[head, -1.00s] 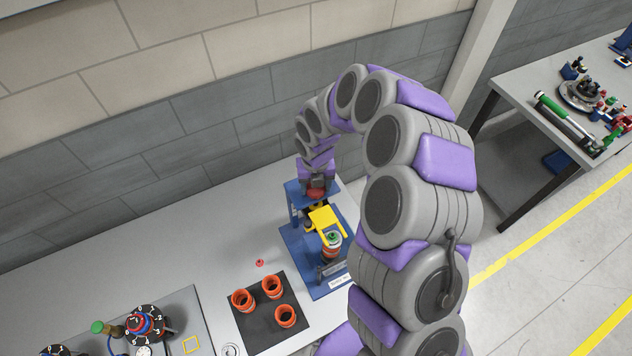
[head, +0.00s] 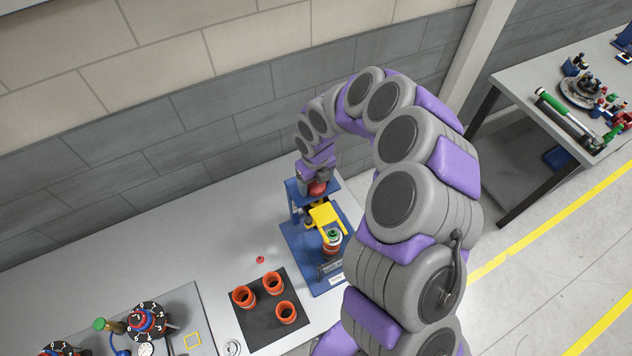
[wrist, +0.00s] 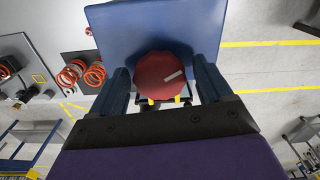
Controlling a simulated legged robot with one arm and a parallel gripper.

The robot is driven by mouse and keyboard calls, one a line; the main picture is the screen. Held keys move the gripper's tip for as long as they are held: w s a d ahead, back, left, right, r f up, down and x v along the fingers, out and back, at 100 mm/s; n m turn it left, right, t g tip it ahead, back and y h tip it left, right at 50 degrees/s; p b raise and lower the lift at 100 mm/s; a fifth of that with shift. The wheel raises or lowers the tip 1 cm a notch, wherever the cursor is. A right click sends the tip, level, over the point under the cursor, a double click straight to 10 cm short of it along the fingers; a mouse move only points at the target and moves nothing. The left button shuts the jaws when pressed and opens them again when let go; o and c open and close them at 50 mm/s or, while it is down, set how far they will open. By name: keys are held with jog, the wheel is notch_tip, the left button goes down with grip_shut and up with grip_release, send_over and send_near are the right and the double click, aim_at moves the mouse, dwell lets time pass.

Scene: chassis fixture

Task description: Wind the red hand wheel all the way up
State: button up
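The red hand wheel (wrist: 167,77) is a faceted knob with a pale bar mark on its top, at the middle of the wrist view. It also shows in the head view (head: 318,188) at the top of the blue fixture (head: 299,240). My gripper (wrist: 165,80) points down at the wheel with one dark finger on each side. Below the wheel, a yellow plate (head: 324,215) sits over a can-like part with a green top (head: 334,236). The wheel's shaft is mostly hidden.
A dark mat (head: 262,325) with several orange rings (head: 273,281) lies left of the fixture. A small red piece (head: 260,259) lies on the bench. A dial panel (head: 148,320) stands farther left. The wall is close behind. A second table (head: 510,105) stands right.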

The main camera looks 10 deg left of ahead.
jog(key=shift+s, duration=0.1)
jog(key=m+b, duration=0.1)
jog(key=m, duration=0.2)
jog(key=shift+d+f, duration=0.1)
jog(key=shift+d, duration=0.1)
jog(key=m+b, duration=0.2)
jog(key=m, duration=0.2)
jog(key=shift+a+m, duration=0.1)
jog(key=shift+m, duration=1)
jog(key=m+b, duration=0.1)
jog(key=m, duration=0.2)
jog(key=shift+b, duration=0.3)
jog(key=m+b, duration=0.1)
jog(key=m, duration=0.2)
jog(key=shift+m, duration=0.4)
jog(key=shift+c, duration=0.4)
